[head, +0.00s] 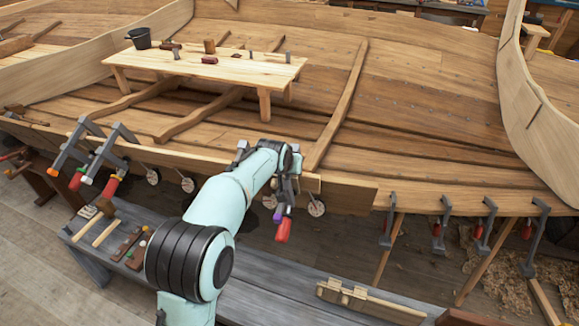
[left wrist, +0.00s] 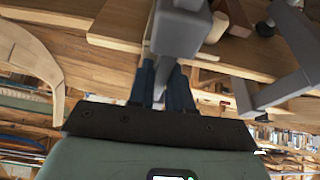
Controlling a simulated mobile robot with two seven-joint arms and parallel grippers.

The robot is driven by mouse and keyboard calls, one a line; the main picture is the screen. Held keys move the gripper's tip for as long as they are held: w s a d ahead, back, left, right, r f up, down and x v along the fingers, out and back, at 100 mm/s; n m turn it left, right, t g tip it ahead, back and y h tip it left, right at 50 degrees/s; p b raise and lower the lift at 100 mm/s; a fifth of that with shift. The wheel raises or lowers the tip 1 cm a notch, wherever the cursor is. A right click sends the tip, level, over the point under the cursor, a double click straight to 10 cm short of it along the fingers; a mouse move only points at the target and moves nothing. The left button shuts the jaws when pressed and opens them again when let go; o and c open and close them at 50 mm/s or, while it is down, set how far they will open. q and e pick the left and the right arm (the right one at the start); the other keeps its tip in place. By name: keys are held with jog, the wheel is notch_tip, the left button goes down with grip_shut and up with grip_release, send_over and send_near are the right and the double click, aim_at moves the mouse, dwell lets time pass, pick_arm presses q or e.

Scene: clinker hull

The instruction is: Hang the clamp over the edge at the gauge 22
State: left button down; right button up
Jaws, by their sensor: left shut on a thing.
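My left gripper (head: 288,165) is at the hull's plank edge (head: 345,193), mostly hidden behind its own wrist in the head view. In the left wrist view my left gripper (left wrist: 162,88) is shut on the grey body of a clamp (left wrist: 180,32). In the head view a red handle (head: 283,230) hangs below the gripper, outside the edge. I cannot tell whether this clamp touches the edge. Round gauge discs hang along the edge, one right of the gripper (head: 316,208) and another farther left (head: 188,185). Their numbers are too small to read. My right gripper is not in view.
Two clamps (head: 110,155) sit on the edge at the left, and several (head: 438,225) at the right. A plank table (head: 235,68) with a bucket and tools stands inside the hull. A grey bench (head: 265,290) with tools runs below the edge.

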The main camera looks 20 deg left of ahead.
pick_arm(q)
jog(key=shift+s, duration=0.1)
dwell(0.4)
jog(key=c, duration=1)
grip_release()
jog(key=shift+o, duration=0.2)
jog(key=shift+s+f, duration=0.1)
jog(key=shift+f, duration=0.1)
jog(key=shift+r, duration=0.1)
